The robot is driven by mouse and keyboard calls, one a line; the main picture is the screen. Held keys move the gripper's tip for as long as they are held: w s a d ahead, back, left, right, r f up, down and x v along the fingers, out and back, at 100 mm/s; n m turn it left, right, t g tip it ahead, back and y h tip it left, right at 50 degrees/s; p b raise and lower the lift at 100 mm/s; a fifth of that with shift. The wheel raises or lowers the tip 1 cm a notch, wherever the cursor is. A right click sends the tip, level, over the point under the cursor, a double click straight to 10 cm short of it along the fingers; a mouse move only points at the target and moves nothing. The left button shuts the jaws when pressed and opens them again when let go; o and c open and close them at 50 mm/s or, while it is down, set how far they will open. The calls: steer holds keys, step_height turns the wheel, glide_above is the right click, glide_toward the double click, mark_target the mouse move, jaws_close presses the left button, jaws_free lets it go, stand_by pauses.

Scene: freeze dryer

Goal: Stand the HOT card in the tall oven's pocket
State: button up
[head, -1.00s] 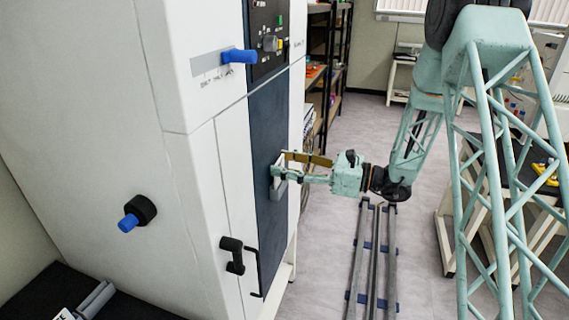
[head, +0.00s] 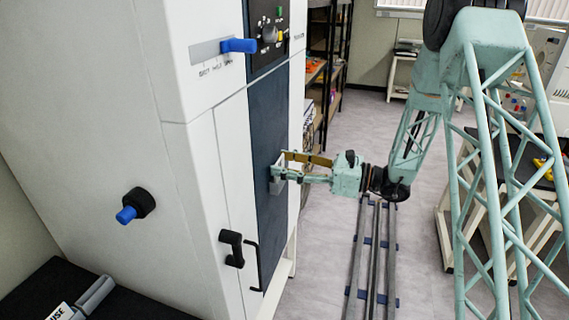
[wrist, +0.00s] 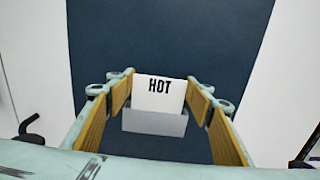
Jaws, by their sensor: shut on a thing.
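The HOT card (wrist: 159,92) is white with black letters and upright between my gripper's two fingers in the wrist view. The grey pocket (wrist: 154,123) is on the tall oven's dark blue front panel (wrist: 160,40). The card's lower edge meets the pocket's upper edge in that view; I cannot tell how deep it sits. My gripper (wrist: 159,98) is shut on the card by its side edges.
The oven has a black door handle (head: 232,248), a blue-tipped knob (head: 136,206) and a blue lever (head: 239,45). A black surface (head: 50,285) with a sign stands at lower left. Dark shelves (head: 325,70) stand behind. Floor rails (head: 372,260) run below my arm.

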stand_by(0.3)
steer(key=o, duration=1.1)
steer(key=o, duration=0.3)
steer(key=v, duration=0.7)
stand_by(2.3)
stand_by(0.4)
